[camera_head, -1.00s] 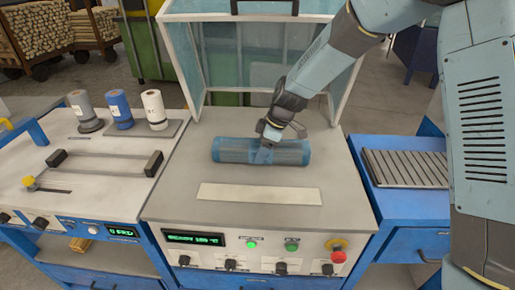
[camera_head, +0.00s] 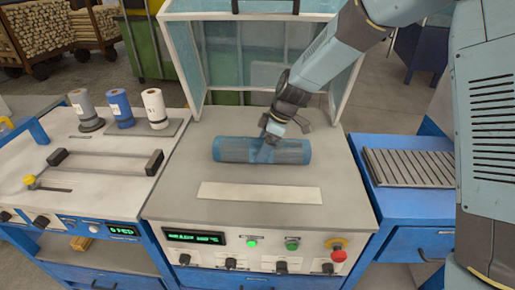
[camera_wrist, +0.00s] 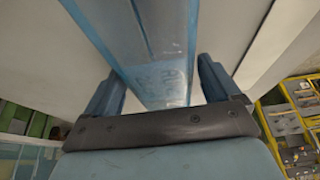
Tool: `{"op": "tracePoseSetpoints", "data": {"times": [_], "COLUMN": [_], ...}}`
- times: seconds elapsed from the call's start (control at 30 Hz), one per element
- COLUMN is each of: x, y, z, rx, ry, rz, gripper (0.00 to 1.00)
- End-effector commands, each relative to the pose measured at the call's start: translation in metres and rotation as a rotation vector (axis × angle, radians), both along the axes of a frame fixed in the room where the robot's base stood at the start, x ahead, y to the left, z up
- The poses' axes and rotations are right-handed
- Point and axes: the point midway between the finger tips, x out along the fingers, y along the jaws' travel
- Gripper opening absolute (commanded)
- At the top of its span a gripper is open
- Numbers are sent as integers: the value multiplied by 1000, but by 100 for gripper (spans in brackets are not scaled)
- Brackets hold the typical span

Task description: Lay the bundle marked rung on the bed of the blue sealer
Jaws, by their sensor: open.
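The blue-wrapped bundle (camera_head: 235,150) lies lengthwise across the grey bed (camera_head: 200,178) of the blue sealer, behind a pale strip. No rung mark is legible on it. My gripper (camera_head: 270,143) is above the middle of the bundle, with its jaws open. The wrist view shows the bundle's translucent blue film (camera_wrist: 150,45) between the two spread fingers, with a gap beside the right one. The fingertips are partly hidden in the head view.
The sealer's clear framed hood (camera_head: 190,60) stands raised behind the bed. A front panel (camera_head: 195,237) carries a green display, knobs and a red button. Three film rolls (camera_head: 121,110) stand on the left bench; a roller table (camera_head: 405,168) is at right.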

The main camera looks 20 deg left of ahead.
Motion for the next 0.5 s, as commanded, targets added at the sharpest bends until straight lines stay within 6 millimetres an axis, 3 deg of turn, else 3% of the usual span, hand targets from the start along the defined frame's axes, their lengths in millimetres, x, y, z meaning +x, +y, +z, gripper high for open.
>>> {"op": "tracePoseSetpoints", "data": {"times": [0.3, 0.5], "x": [8, 11], "y": [-23, -33], "z": [58, 84], "rx": [2, 1], "ry": [-4, -3], "rz": [-3, 0], "gripper": [90, 90]}}
